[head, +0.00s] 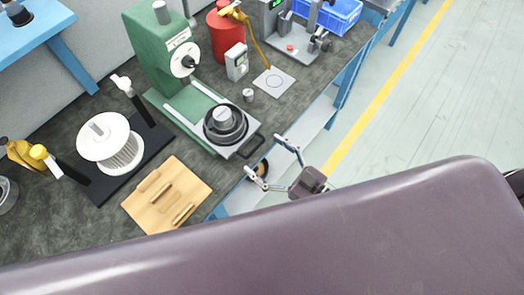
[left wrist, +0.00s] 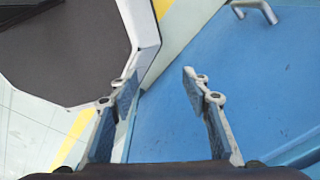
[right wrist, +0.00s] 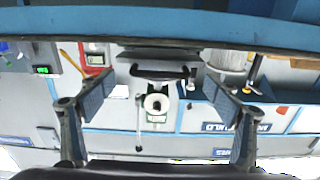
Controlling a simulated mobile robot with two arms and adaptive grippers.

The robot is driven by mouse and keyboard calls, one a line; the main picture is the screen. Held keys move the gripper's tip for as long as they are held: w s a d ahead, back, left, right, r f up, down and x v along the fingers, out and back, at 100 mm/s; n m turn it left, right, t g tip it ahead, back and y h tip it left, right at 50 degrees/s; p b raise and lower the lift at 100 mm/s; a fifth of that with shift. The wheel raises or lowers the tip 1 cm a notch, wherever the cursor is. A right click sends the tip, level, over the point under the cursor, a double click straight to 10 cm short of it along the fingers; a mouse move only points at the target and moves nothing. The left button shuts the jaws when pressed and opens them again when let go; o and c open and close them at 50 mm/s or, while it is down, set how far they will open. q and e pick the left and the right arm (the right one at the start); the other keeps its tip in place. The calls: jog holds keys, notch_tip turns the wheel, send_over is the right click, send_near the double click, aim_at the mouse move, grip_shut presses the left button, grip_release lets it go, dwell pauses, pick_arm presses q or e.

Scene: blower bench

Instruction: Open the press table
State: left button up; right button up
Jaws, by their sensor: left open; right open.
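The green press (head: 163,50) stands on the dark bench. Its sliding press table (head: 213,142) lies on pale rails towards the bench's front edge and carries a round black fixture (head: 226,124). A black handle (head: 250,147) is on the table's front end. My right gripper (head: 263,156) is open just off the bench edge, its fingertips on either side of the handle's line, apart from it. In the right wrist view the handle (right wrist: 160,75) shows between the open fingers, ahead of them. My left gripper (left wrist: 160,88) is open and empty over a blue surface, outside the head view.
A wooden board (head: 166,195) and a white spool (head: 104,140) on a black base stand left of the press table. A small metal weight (head: 248,95), a white square plate (head: 274,81) and a red can (head: 224,36) are to its right. Floor beyond the bench is clear.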

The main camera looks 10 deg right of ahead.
jog(key=v, duration=1.1)
jog(key=s+d+f+m+g+h, duration=0.1)
jog(key=s+d+f+g+h, duration=0.15)
jog(key=f, duration=0.75)
jog(key=s+d+f+m+g+h, duration=0.1)
jog(key=d+f+m+h, duration=0.2)
jog(key=f, duration=0.6)
jog(key=s+d+f+g+h, duration=0.1)
jog(key=d+f+g+h, duration=0.2)
jog(key=f, duration=0.7)
jog(key=s+f+g+h, duration=0.1)
jog(key=s+f+g, duration=0.2)
jog(key=s+f, duration=0.3)
jog(key=s+a+f+g+h, duration=0.1)
jog(key=s+f+g, duration=0.3)
jog(key=s+f, duration=0.3)
jog(key=s, duration=0.5)
jog(key=shift+s+a+m, duration=0.25)
jog(key=shift+s+m, duration=0.05)
jog(key=shift+m, duration=0.1)
